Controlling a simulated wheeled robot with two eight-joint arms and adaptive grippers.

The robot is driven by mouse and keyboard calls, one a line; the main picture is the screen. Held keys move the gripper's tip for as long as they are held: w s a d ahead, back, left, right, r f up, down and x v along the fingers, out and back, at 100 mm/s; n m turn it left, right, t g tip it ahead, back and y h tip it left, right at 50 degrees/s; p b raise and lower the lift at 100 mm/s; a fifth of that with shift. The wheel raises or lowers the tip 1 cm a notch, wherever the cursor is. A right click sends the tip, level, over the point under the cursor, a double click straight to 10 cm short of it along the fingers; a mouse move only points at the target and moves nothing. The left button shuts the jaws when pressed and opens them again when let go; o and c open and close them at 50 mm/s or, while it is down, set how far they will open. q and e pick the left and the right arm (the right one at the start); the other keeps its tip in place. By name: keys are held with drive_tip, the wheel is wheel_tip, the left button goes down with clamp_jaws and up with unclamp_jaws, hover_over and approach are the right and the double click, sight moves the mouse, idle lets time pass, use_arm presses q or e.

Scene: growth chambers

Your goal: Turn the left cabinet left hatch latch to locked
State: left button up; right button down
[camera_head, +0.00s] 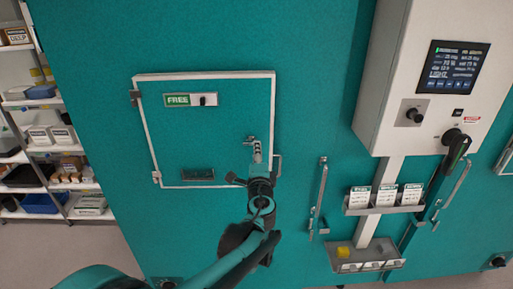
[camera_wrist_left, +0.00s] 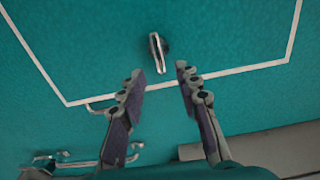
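The left hatch (camera_head: 215,140) is a teal panel with a white outline on the teal cabinet wall. Its latch (camera_head: 257,150) is a small light-grey lever near the hatch's right edge; it also shows in the left wrist view as a latch (camera_wrist_left: 157,52) ahead of the fingers. A green FREE sign (camera_head: 178,100) is at the hatch's upper left. My left gripper (camera_head: 256,174) is just below the latch in the head view. In the wrist view my left gripper (camera_wrist_left: 160,72) is open and empty, apart from the latch. My right gripper is not in view.
A white control box (camera_head: 435,75) with a screen, knob and dark handle is at the right. Below it are a card holder (camera_head: 384,208) and a small tray (camera_head: 368,266). A vertical bar handle (camera_head: 320,195) is right of the hatch. Stocked shelves (camera_head: 45,150) stand at the left.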

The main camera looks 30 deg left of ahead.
use_arm(q)
drive_tip(key=v, duration=0.7)
drive_tip(key=shift+s, duration=0.2)
drive_tip(key=s+f+n+g+h+b, duration=0.1)
drive_tip(key=s+f+n+g+b, duration=0.15)
drive_tip(key=f, duration=0.35)
drive_tip(key=s+d+f+n+g+h+b, duration=0.1)
drive_tip(key=s+f+n+b, duration=0.25)
drive_tip(key=f, duration=0.25)
drive_tip(key=s+f+n+g+h+b, duration=0.1)
drive_tip(key=s+f+n+g+b, duration=0.2)
drive_tip(key=f, duration=0.4)
drive_tip(key=s+d+f+n+g+h+b, duration=0.1)
drive_tip(key=s+d+f+n+h+b, duration=0.1)
drive_tip(key=s+d+f+h+b, duration=0.4)
drive_tip(key=s+d+f+b, duration=0.1)
drive_tip(key=s+d+f, duration=0.2)
drive_tip(key=d+f, duration=0.3)
wheel_tip(320, 180, down, 2)
drive_tip(key=shift+s+d+n+g+h, duration=0.3)
drive_tip(key=shift+s+d+n+g, duration=0.05)
drive_tip(key=shift+s+n, duration=0.05)
